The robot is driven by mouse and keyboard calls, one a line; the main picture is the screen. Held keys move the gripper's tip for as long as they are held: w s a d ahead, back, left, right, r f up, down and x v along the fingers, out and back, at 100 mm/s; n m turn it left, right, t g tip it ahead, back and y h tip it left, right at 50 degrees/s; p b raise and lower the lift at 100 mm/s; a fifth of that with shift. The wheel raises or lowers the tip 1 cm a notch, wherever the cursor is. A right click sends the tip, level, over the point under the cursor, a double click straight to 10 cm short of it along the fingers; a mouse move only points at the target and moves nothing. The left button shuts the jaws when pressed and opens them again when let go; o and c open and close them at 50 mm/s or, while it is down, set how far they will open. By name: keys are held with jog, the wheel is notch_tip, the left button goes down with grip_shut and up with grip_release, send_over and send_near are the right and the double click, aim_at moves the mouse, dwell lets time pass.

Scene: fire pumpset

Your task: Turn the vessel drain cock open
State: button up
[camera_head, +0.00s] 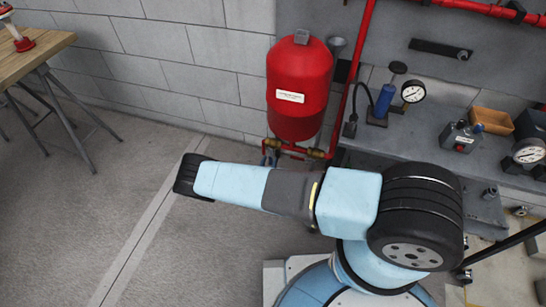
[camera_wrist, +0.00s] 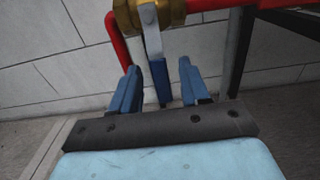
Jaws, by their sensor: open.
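The red vessel (camera_head: 298,85) hangs by the wall in the head view, with red pipe and brass fittings (camera_head: 316,153) below it. In the wrist view a brass cock (camera_wrist: 150,14) sits on the red pipe at the top. Its lever (camera_wrist: 153,42) points down, with grey metal above and a blue grip (camera_wrist: 160,82) below. My gripper (camera_wrist: 159,67) is open, with one blue finger on each side of the blue grip and a gap showing on both sides. In the head view my arm hides most of the area under the vessel.
A red pipe (camera_wrist: 118,42) bends down left of the cock, and another upright (camera_wrist: 237,50) stands right. The grey block wall (camera_wrist: 60,35) is behind. In the head view a bench (camera_head: 430,140) with gauges is right of the vessel; floor (camera_head: 85,215) at left is clear.

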aim_at(270, 160)
jog(key=shift+x, duration=1.95)
grip_shut()
